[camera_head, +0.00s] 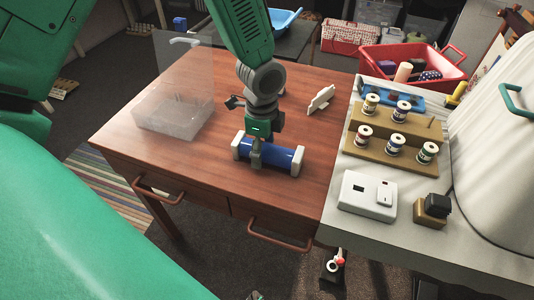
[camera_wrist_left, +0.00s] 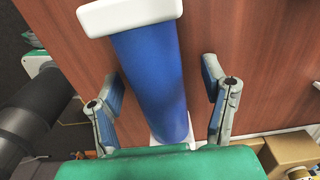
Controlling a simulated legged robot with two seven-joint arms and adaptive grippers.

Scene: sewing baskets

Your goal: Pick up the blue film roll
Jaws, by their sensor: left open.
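The blue film roll (camera_head: 284,157) lies on its side on the brown wooden desk, with a white cap at each end. In the left wrist view the blue roll (camera_wrist_left: 152,80) runs lengthwise between the two fingers, with one white end cap at the top and the other partly hidden low down. My left gripper (camera_head: 256,156) is at the roll from above. In the left wrist view this gripper (camera_wrist_left: 162,84) is open, with its fingers on either side of the roll and visible gaps to it.
A clear box (camera_head: 172,118) stands on the desk's left, and a small white item (camera_head: 321,100) lies behind the roll. The desk's front left is clear.

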